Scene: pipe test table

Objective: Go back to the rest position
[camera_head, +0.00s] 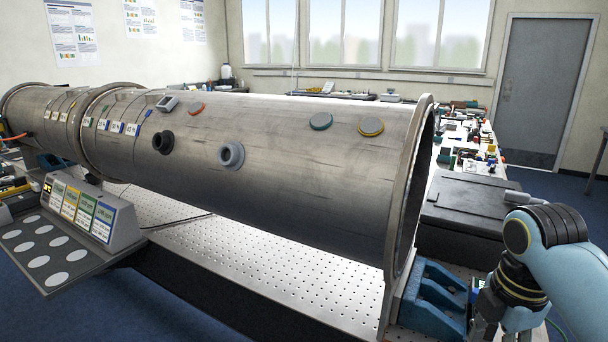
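My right arm reaches in at the lower right, its blue-grey link and dark wrist beside the open end of the large metal pipe (290,150). A dark part at the wrist, probably my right gripper (487,307), shows at the lower right near the blue pipe support (436,300). Its fingers cannot be made out, so I cannot tell whether it is open or shut. I see nothing held there. My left arm and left gripper are out of view.
The pipe lies over a perforated metal table (270,262). A sloped panel with colored labels (88,212) and white discs stands at the left. A dark case (465,210) is behind my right wrist. A cluttered bench (468,132) stands beyond. Blue floor is open at the right.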

